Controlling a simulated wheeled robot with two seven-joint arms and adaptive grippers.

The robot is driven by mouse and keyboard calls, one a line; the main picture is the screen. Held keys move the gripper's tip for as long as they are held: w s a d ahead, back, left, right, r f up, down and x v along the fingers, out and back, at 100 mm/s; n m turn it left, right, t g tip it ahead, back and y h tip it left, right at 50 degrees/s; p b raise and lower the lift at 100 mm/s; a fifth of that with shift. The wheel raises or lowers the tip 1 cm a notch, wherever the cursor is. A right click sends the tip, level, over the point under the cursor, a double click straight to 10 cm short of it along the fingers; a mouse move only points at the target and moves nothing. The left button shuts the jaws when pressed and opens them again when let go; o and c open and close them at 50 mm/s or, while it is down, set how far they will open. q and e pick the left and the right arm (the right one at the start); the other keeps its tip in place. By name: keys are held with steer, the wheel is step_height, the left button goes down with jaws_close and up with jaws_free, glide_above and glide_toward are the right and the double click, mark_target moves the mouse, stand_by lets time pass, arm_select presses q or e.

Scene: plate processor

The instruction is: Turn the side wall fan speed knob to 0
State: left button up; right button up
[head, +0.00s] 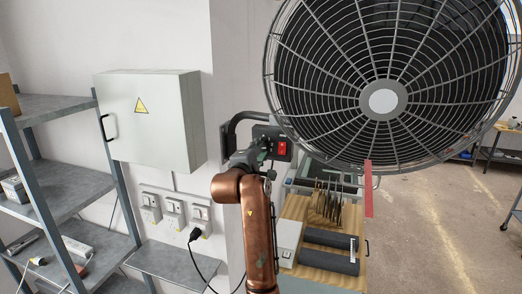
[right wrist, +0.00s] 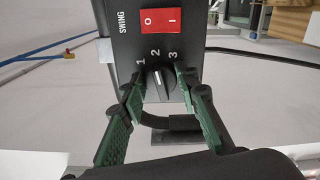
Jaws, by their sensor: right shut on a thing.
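The wall fan (head: 383,100) fills the upper right of the head view. Its black control box (right wrist: 122,55) carries a red switch (right wrist: 158,20), the word SWING and a speed scale. The fan speed knob (right wrist: 158,82) is dark, with a white pointer line directed at about the 2. The marks 1, 2 and 3 show; no 0 is visible. My right gripper (right wrist: 160,88) has its green-padded fingers on either side of the knob, shut on it. In the head view my right gripper (head: 258,150) is at the box, and the knob is hidden there. My left gripper is out of view.
A grey wall cabinet (head: 155,120) with a warning sign hangs left of my right arm. Wall sockets (head: 173,210) with a plugged-in black cable are below it. Metal shelves (head: 70,180) stand at the far left.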

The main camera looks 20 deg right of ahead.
steer(key=n, duration=0.3)
steer(key=shift+n+b, duration=0.35)
steer(key=shift+n, duration=0.05)
steer(key=n, duration=0.3)
steer(key=shift+n, duration=0.3)
steer(key=n, duration=0.4)
steer(key=shift+w+a+r+b, duration=0.1)
steer(key=shift+a+r+b, duration=0.05)
steer(key=shift+b, duration=0.15)
steer(key=shift+n, duration=1.9)
steer(key=o, duration=1.1)
steer(key=v, duration=1.2)
